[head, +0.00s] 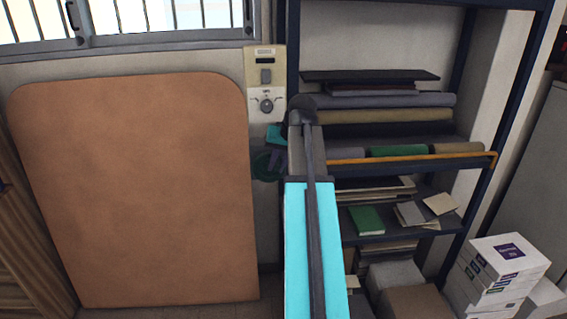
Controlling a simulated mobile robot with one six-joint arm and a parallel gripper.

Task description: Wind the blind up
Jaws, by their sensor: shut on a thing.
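My arm reaches up the middle of the head view and hides part of the wall. My gripper (276,140), small and dark blue, shows in part at the left of the arm's far end. It is shut at a dark green round winder (266,165) on the wall, seemingly on its handle; the grip itself is mostly hidden. A cream control panel (264,85) with a dark display and a round knob is on the wall just above. The window (150,18) runs along the top left, with bars beyond the glass. I cannot make out the blind.
A dark blue shelf rack (470,200) with rolls and books is close on the arm's right. White boxes (500,265) are stacked at lower right.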

